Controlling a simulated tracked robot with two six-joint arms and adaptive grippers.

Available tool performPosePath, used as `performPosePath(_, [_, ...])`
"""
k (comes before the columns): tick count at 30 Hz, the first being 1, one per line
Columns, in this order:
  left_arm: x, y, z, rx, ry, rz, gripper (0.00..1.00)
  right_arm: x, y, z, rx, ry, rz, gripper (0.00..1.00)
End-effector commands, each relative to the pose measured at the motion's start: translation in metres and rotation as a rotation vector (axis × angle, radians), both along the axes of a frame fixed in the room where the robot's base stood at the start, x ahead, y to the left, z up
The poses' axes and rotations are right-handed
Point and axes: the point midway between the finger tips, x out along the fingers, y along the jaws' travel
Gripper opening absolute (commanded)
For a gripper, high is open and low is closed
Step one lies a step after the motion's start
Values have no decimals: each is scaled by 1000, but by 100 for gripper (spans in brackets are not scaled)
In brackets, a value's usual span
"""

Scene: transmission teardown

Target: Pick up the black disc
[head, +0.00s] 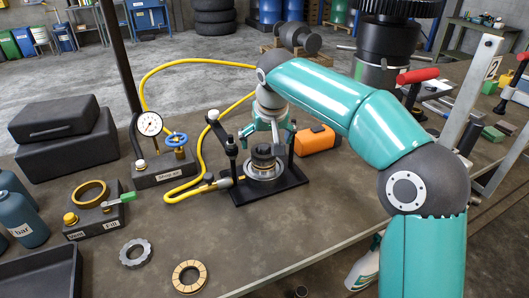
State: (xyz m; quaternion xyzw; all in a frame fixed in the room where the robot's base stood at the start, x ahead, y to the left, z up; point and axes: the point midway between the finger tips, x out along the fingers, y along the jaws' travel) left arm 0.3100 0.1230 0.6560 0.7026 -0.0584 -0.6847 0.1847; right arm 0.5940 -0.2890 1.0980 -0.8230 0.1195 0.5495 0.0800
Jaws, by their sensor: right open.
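A dark round stack, its top a black disc (263,151), sits on a silver round base in the black press-like fixture (268,191) near the middle of the table. My right gripper (267,141) hangs just above it, pointing down, with its teal fingers spread apart. Nothing shows between the fingers clear of the stack. Whether a fingertip touches the disc cannot be told. My left gripper is out of view.
The fixture's black posts stand on both sides of the stack. A yellow hose (201,158) curves behind and left of it. An orange box (314,140) lies close right. A grey toothed ring (134,253) and a tan friction ring (189,277) lie on the front table. The front middle is clear.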

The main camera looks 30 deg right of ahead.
Motion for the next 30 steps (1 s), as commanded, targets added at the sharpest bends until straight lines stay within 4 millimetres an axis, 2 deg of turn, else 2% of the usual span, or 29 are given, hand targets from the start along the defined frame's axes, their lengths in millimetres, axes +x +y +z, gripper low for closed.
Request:
performPosePath(6, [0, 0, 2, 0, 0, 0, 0, 12, -1, -27, 0, 3, 1, 99])
performPosePath(15, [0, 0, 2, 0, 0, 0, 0, 14, -1, -32, 0, 0, 0, 99])
performPosePath(28, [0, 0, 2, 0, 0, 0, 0, 13, -2, -31, 0, 1, 0, 27])
performPosePath(30, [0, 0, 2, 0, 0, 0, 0, 14, -2, -31, 1, -1, 0, 27])
